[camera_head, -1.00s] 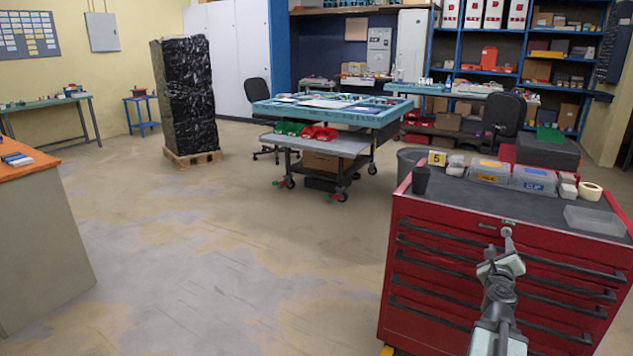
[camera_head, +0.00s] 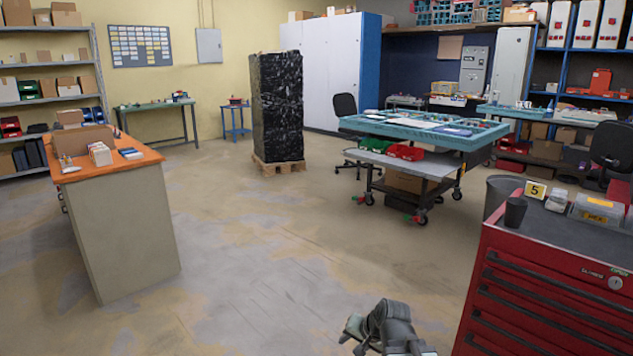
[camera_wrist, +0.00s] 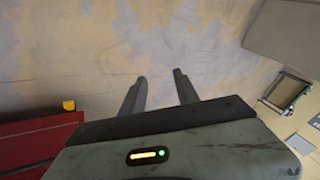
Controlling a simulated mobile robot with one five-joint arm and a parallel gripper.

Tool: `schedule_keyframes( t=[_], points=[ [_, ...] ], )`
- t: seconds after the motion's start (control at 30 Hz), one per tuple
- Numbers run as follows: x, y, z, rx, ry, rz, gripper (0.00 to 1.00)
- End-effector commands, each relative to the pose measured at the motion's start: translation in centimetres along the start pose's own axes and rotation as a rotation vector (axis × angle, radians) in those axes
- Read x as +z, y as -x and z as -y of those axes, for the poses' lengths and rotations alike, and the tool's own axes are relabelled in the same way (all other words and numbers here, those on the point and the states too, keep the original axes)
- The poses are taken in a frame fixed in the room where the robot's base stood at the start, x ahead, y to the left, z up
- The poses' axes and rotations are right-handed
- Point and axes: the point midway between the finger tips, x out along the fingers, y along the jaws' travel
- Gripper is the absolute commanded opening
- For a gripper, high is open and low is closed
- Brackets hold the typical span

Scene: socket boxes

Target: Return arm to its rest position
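My gripper (camera_wrist: 160,76) shows in the wrist view with its two dark fingers apart, and only bare floor shows between and beyond them. It is open and empty. In the head view, part of my arm (camera_head: 385,328) is bent low at the bottom edge, left of the red tool cabinet (camera_head: 545,290) and apart from it in the picture. The fingers cannot be made out there.
A black cup (camera_head: 515,211) and a yellow "5" marker (camera_head: 535,190) stand on the cabinet. An orange-topped bench (camera_head: 125,225) is at left. A wrapped pallet stack (camera_head: 277,108) and a blue wheeled table (camera_head: 425,128) stand farther back. The floor between is clear.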

Motion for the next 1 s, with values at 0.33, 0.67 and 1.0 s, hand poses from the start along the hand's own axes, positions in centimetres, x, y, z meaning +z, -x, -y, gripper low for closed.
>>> schedule_keyframes(
  t=[0.33,0.67,1.0],
  points=[
    [6.3,6.1,-8.9,0.389,0.385,0.404,0.37],
    [3.2,14.9,-4.4,0.386,0.38,0.399,0.37],
    [0.0,23.9,0.1,0.386,0.379,0.398,0.37]
  ],
)
